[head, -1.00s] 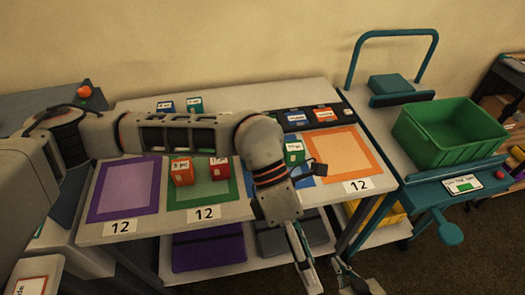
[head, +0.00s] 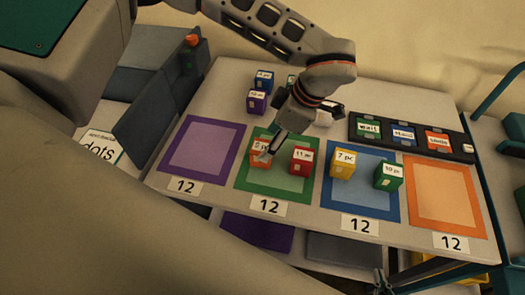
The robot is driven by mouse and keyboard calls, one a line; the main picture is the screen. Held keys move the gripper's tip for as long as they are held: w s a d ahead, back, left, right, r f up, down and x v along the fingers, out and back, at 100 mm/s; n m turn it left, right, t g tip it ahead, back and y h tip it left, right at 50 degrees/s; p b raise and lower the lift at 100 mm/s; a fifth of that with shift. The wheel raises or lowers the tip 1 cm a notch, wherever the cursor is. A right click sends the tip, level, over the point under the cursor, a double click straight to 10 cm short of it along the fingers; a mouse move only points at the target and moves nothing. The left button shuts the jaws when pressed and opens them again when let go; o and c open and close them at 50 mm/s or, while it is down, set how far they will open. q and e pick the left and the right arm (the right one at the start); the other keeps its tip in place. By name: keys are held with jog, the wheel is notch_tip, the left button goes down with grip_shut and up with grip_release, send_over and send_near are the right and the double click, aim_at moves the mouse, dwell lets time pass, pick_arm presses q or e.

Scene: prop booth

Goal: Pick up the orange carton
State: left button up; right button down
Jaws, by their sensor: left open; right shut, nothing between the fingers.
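The orange carton (head: 259,161) stands on the green square (head: 243,182) of the table, at its left part, with a white label on top. My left gripper (head: 266,152) reaches down from above, with its fingertips right at the carton's top and covering part of it. It is open; I cannot tell whether the fingers touch the carton or straddle it. A red carton (head: 301,161) stands just right of it on the same green square. My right gripper (head: 381,284) shows only partly at the bottom edge, shut and empty, below the table's front edge.
A yellow carton (head: 342,164) and a green carton (head: 388,177) stand on the blue square (head: 350,205). Purple (head: 257,102) and blue (head: 264,80) cartons stand behind. The purple square (head: 203,147) and orange square (head: 443,196) are empty. A dark label rack (head: 413,136) lies back right.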

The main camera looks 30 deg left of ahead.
aim_at(263, 147)
pick_arm(q)
jog(key=x, duration=0.3)
jog(key=shift+s+a+f, duration=0.25)
jog(key=shift+a, duration=0.1)
jog(key=shift+a+f, duration=0.15)
jog(key=shift+f, duration=0.3)
jog(key=c, duration=1.3)
jog(key=shift+o, duration=0.2)
jog(key=shift+r, duration=0.15)
